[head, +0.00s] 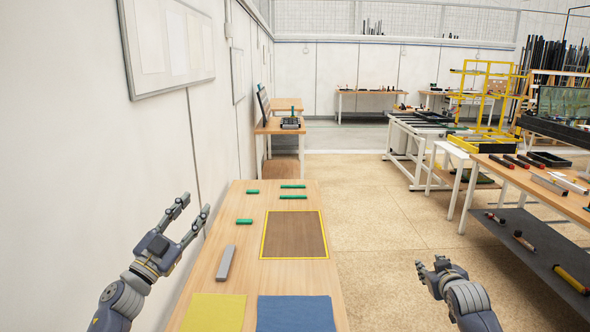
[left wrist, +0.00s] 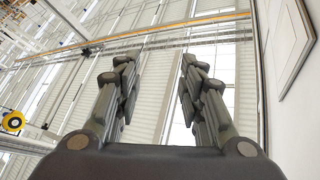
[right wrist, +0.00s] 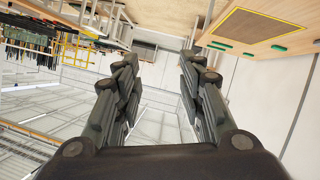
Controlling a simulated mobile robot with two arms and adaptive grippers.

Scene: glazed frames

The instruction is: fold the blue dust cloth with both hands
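The blue dust cloth (head: 296,314) lies flat at the near right corner of the wooden table, cut off by the bottom edge of the head view. My left gripper (head: 192,210) is open and empty, raised left of the table by the wall. In the left wrist view its two fingers (left wrist: 157,65) stand apart with only ceiling behind them. My right gripper (head: 430,264) is held right of the table, over the floor and apart from the cloth. In the right wrist view its fingers (right wrist: 158,70) are apart with nothing between them.
A yellow cloth (head: 214,312) lies left of the blue one on the table (head: 203,272). A grey bar (head: 226,263), several green pieces (head: 293,197) and a yellow-bordered brown panel (head: 294,235) lie farther back. A workbench (head: 540,185) stands at the right; the floor between is clear.

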